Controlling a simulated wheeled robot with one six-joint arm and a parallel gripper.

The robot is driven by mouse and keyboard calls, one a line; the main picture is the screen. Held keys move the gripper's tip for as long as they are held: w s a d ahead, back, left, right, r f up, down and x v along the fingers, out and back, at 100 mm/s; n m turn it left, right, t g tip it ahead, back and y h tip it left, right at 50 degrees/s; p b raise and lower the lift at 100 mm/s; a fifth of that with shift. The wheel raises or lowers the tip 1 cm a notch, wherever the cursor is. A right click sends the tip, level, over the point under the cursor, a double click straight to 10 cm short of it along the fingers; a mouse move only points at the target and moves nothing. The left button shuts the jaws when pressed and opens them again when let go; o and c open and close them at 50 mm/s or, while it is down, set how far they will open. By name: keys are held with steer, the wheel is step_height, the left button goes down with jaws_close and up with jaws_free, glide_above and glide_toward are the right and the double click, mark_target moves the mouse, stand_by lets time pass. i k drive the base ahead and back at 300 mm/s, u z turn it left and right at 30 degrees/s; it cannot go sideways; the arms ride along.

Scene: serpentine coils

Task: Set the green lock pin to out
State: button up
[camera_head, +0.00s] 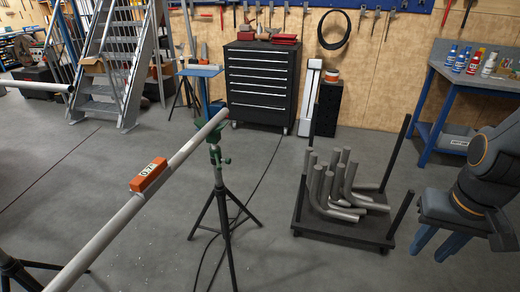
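A green clamp head (215,152) sits on top of a black tripod stand (223,205), under the end of a long grey pipe (165,175). A small green part, which looks like the lock pin (226,161), sticks out at the right side of the head. It is too small to tell its setting. My gripper (432,246) is at the right edge, with two blue fingers pointing down and a gap between them. It is open and empty, well to the right of the stand and apart from it.
A black cart (340,236) with bent grey pipes and upright posts stands between the tripod and my gripper. An orange level (149,175) sits on the long pipe. A blue workbench (440,105) is at the right; a black tool chest (262,84) is behind. A cable crosses the floor.

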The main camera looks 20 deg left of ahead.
mark_target(229, 161)
steer(key=u, duration=0.25)
steer(key=i, duration=1.35)
steer(key=u, duration=0.7)
